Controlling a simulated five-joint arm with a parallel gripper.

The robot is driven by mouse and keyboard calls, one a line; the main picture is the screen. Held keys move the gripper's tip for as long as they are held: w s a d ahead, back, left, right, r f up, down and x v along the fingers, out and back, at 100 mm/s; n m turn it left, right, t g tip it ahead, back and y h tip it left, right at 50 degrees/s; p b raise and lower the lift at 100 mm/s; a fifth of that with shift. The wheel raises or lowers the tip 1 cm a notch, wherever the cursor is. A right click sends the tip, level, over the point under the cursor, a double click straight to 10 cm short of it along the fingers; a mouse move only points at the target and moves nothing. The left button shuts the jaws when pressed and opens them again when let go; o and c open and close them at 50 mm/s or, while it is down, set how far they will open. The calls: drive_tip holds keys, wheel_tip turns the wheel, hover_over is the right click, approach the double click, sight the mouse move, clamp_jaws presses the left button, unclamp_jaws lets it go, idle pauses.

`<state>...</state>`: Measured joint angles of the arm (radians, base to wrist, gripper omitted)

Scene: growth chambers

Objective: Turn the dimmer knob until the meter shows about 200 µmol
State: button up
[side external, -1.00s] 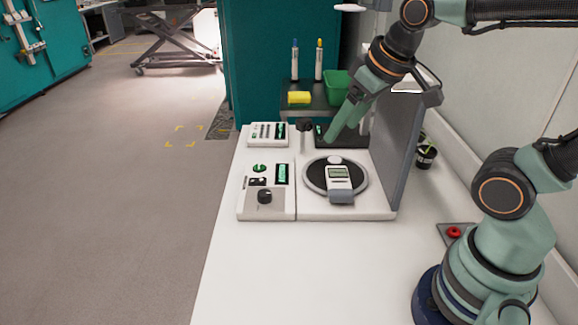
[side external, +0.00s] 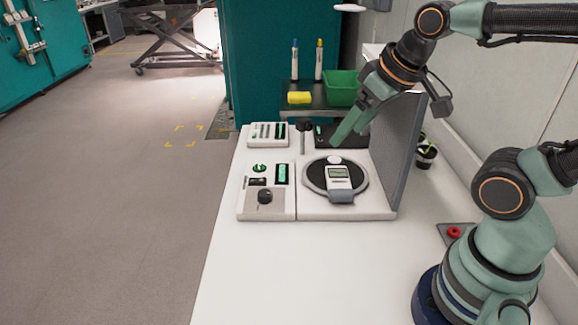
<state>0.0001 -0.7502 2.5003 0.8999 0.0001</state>
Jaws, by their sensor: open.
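The black dimmer knob (side external: 265,196) sits on the front of the white control panel (side external: 247,211). Above it on the panel are a green round control (side external: 259,168) and a small green display (side external: 281,174). A white handheld meter (side external: 340,180) with a grey-green screen lies on the round black plate (side external: 315,177); its reading is too small to make out. My gripper (side external: 345,133) is open and empty. It hangs above the back of the plate, to the right of the knob and well away from it.
A grey upright panel (side external: 400,150) stands right of the plate. Behind are a green bin (side external: 342,88), a yellow sponge (side external: 299,98) and two pens. The front white bench (side external: 290,265) is clear.

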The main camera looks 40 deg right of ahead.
idle(0.9)
drive_tip(key=n+g, duration=0.5)
drive_tip(key=g, duration=0.1)
hover_over(264, 193)
wheel_tip(264, 193, down, 10)
wheel_tip(264, 193, down, 11)
drive_tip(key=shift+f, duration=0.15)
clamp_jaws()
drive_tip(key=shift+n, duration=0.4)
